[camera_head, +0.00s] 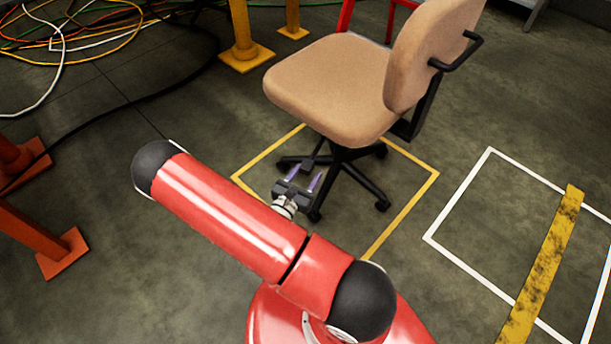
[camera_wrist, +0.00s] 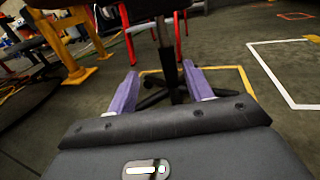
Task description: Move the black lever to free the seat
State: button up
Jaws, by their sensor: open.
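A tan office chair has a padded seat (camera_head: 335,85), a tilted-looking backrest (camera_head: 428,50) and a black wheeled base (camera_head: 350,165). I cannot clearly make out the black lever; a small dark piece (camera_head: 318,152) shows below the seat's front edge, but I cannot tell whether it is the lever or part of the base. My gripper (camera_head: 304,178) is open and empty, low in front of the chair and below seat height. In the wrist view its purple fingers (camera_wrist: 160,70) point toward the chair's black column (camera_wrist: 167,68), with the dark seat underside at the top.
The chair stands in a yellow floor square (camera_head: 405,214). A white floor outline (camera_head: 455,205) lies to the right, crossed by a worn yellow bar (camera_head: 545,265). Yellow posts (camera_head: 240,35) and cables (camera_head: 75,30) are at the back left. Orange posts (camera_head: 62,252) stand at left.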

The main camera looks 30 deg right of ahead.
jog(key=v, duration=0.7)
jog(key=shift+s+a, duration=0.2)
jog(key=shift+a, duration=0.15)
